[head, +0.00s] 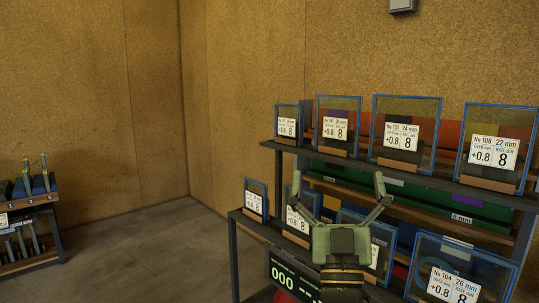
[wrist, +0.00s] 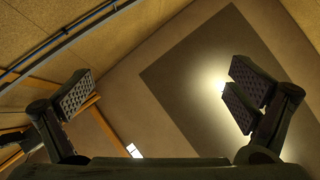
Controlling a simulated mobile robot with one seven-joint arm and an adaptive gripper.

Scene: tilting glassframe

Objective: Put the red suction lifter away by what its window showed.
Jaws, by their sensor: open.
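My gripper (head: 339,188) is open and empty, its fingers pointing up in front of the glass rack in the head view. In the wrist view my gripper (wrist: 160,93) has its padded fingers wide apart, with only ceiling and walls between them. I cannot make out the red suction lifter or its window in either view. Small red patches show low behind my gripper, too hidden to name.
A dark two-shelf rack (head: 232,215) holds several blue-edged glass panes with labels, such as pane No 108 (head: 508,120). A display (head: 281,272) reads 000. At the far left stands a low rack (head: 62,232) with numbered places and upright tools. The floor (head: 150,250) between is clear.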

